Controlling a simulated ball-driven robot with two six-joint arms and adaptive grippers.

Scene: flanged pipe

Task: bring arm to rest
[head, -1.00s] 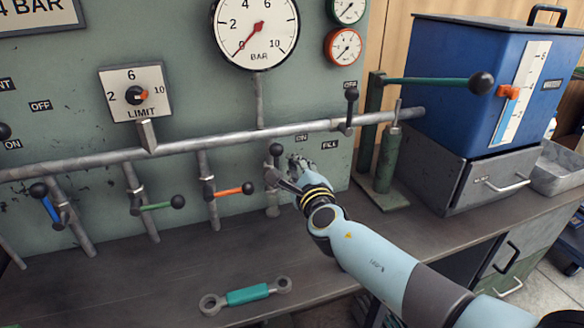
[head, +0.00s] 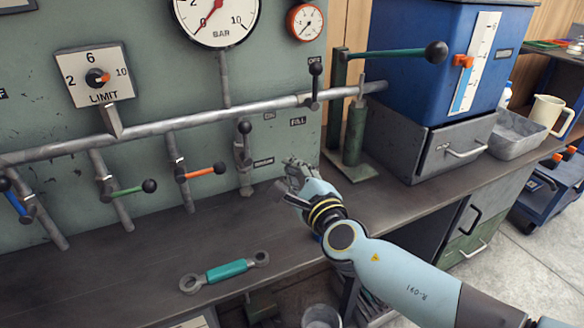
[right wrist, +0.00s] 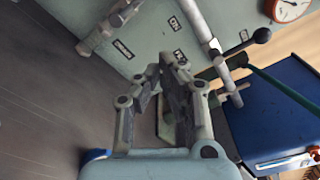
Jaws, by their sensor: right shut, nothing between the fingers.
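My right gripper (head: 288,182) is shut and empty. It hangs over the back of the bench, in front of the green-grey panel, to the right of a valve lever with a black knob (head: 244,128) and apart from it. My right arm reaches in from the lower right. In the right wrist view my gripper's fingers (right wrist: 172,66) have nothing between them, with the panel and bench behind. My left gripper is in neither view.
A grey pipe (head: 190,122) crosses the panel, with green (head: 128,191) and orange (head: 205,172) levers below. A green lever pump (head: 356,130) and a blue tank (head: 425,60) stand at right. A teal-handled wrench (head: 227,271) lies on the bench's front.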

